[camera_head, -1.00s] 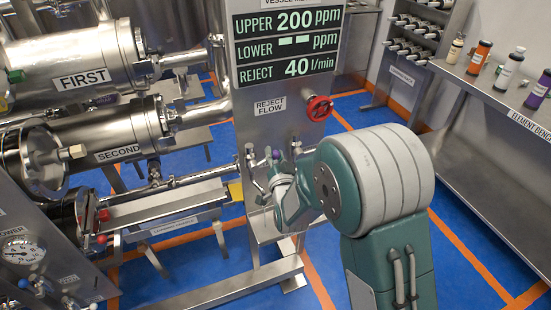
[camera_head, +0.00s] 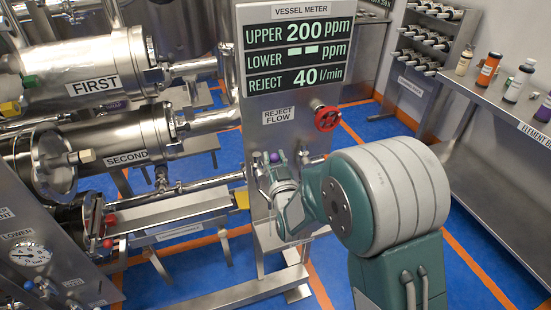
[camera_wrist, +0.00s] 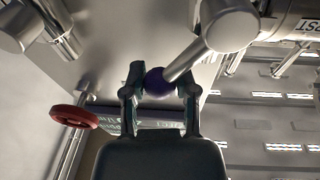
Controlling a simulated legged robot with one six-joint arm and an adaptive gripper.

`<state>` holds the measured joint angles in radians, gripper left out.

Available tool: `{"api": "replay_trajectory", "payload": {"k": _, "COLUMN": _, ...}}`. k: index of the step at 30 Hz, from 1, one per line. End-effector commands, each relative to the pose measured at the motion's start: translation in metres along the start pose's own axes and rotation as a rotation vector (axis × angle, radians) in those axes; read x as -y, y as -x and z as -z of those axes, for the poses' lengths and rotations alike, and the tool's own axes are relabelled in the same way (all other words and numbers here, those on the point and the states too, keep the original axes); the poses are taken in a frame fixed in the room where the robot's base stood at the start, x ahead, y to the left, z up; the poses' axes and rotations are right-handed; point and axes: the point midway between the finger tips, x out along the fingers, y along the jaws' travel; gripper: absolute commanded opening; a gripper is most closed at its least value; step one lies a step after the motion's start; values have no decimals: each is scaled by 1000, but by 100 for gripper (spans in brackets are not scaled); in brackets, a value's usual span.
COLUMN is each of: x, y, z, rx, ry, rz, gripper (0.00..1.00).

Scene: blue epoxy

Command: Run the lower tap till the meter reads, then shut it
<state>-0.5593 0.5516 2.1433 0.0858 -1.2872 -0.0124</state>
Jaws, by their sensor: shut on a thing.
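My gripper (camera_head: 279,168) is at the front of the meter panel, low down, and it also shows in the wrist view (camera_wrist: 162,90). Its two fingers are shut on a purple ball knob (camera_wrist: 157,80) at the end of a metal tap lever; a bit of the knob shows in the head view (camera_head: 274,157). The vessel meter (camera_head: 298,52) reads UPPER 200 ppm, LOWER dashes with no number, and REJECT 40 l/min. Whether water runs from the tap cannot be seen.
A red handwheel (camera_head: 327,118) labelled reject flow sits above right of my gripper. Steel vessels marked FIRST (camera_head: 92,86) and SECOND (camera_head: 125,158) lie left. A bench (camera_head: 490,105) with bottles stands right. Blue floor (camera_head: 490,240) is open between.

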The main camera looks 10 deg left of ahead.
Motion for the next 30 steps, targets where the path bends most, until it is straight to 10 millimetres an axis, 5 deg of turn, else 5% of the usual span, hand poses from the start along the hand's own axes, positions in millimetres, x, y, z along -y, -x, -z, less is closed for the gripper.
{"api": "replay_trajectory", "payload": {"k": 11, "x": 2, "y": 1, "z": -2, "rx": 5, "ry": 2, "rz": 4, "gripper": 0}}
{"api": "replay_trajectory", "payload": {"k": 12, "x": 2, "y": 1, "z": -2, "rx": 5, "ry": 2, "rz": 4, "gripper": 51}}
{"api": "replay_trajectory", "payload": {"k": 14, "x": 2, "y": 1, "z": -2, "rx": 5, "ry": 2, "rz": 4, "gripper": 73}}
{"api": "replay_trajectory", "payload": {"k": 25, "x": 0, "y": 1, "z": 0, "rx": 1, "ry": 1, "rz": 2, "gripper": 73}}
{"api": "replay_trajectory", "payload": {"k": 30, "x": 0, "y": 16, "z": -1, "rx": 4, "ry": 1, "rz": 2, "gripper": 73}}
